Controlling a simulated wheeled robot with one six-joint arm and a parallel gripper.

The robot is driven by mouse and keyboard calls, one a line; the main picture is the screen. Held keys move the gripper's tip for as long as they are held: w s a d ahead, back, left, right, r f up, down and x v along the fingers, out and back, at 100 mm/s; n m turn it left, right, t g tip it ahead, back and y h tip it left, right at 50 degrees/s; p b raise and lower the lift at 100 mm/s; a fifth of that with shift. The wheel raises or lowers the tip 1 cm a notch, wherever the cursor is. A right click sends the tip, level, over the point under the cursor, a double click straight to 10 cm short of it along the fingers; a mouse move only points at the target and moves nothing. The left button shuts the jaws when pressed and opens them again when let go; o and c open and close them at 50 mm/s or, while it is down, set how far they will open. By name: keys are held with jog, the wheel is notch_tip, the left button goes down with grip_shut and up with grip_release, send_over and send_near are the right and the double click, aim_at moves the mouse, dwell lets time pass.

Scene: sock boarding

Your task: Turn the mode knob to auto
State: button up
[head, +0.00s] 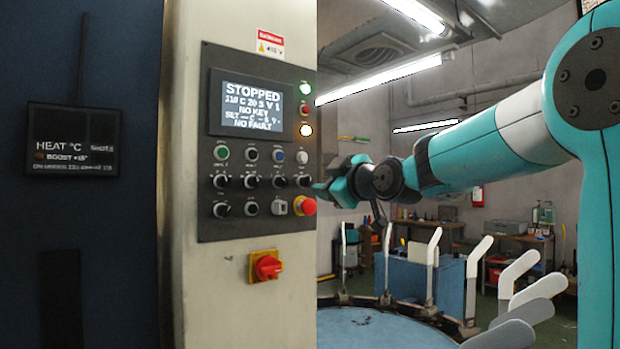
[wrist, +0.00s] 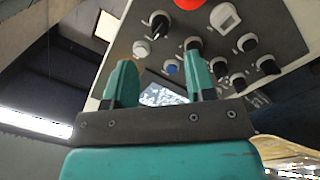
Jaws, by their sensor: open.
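The grey control panel (head: 238,145) carries a row of black selector knobs, with more below. The labels are too small to tell which is the mode knob. My gripper (head: 320,187) is at the panel's right edge in the head view, beside the row's rightmost knob (head: 304,181). In the wrist view my gripper (wrist: 158,62) is open with nothing held, facing the panel. That rightmost knob (wrist: 160,22) lies beyond the gap between the fingers. The knob beside it (wrist: 192,44) is at the right fingertip; contact cannot be told.
The screen (head: 251,104) reads STOPPED. Blue (wrist: 171,67) and white (wrist: 141,48) buttons are near the fingers. A red rotary switch (head: 267,268) is lower down.

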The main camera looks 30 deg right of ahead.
aim_at(310, 182)
jog(key=w+p, duration=0.2)
jog(key=w, duration=0.5)
jog(key=shift+w+d, duration=0.1)
jog(key=shift+w, duration=0.2)
jog(key=c, duration=0.9)
